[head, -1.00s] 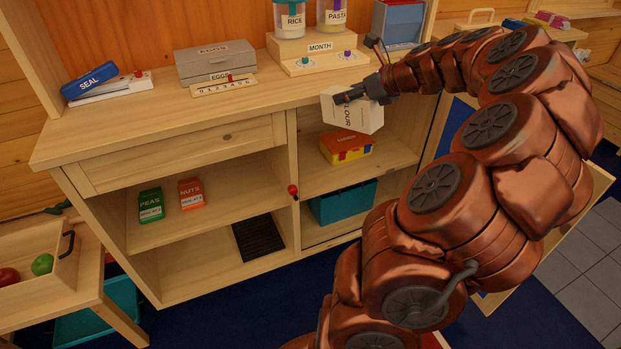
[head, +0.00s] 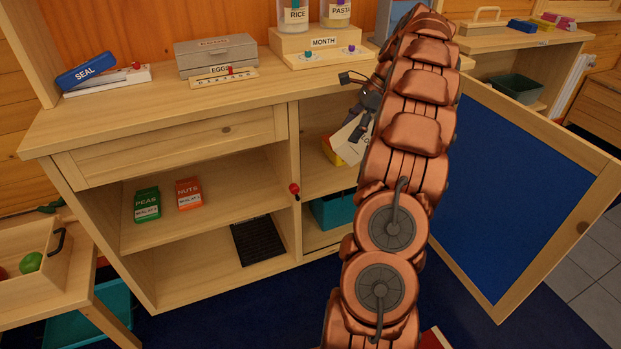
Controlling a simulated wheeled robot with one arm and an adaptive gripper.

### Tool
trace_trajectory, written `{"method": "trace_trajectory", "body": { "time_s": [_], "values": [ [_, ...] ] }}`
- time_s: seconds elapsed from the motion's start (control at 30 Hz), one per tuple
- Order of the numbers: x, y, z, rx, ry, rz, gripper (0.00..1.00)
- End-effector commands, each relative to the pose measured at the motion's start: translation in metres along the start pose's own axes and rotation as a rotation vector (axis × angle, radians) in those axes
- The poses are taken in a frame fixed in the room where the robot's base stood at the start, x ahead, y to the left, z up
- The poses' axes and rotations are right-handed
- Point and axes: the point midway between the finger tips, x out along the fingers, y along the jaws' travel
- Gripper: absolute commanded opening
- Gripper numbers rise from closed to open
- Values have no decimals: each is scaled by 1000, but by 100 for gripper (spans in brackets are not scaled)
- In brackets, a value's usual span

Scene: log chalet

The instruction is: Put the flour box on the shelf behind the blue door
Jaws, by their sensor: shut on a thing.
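The white flour box (head: 351,137) is in my gripper (head: 364,116), tilted, in front of the right-hand compartment of the cabinet. My gripper is shut on it, and my arm hides much of the box and its label. The blue door (head: 520,190) stands wide open on the right, blue panel in a wooden frame. Behind it the compartment has an upper shelf (head: 318,186) with a yellow and red box (head: 333,152) on it, partly hidden by the flour box and arm.
A teal bin (head: 331,211) stands below that shelf. The left compartment holds a green peas box (head: 147,205) and an orange nuts box (head: 189,193). A red knob (head: 294,189) juts from the middle divider. The countertop (head: 120,117) above carries several items.

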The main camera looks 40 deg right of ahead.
Motion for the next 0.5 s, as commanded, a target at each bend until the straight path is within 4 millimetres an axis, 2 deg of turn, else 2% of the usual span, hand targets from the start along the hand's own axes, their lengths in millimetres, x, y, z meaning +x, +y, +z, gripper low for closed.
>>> {"method": "trace_trajectory", "body": {
  "time_s": [0.1,0.5],
  "values": [
    [15,-2,-8,-98,56,50,0],
    [53,-7,-26,-447,236,165,0]
  ]
}}
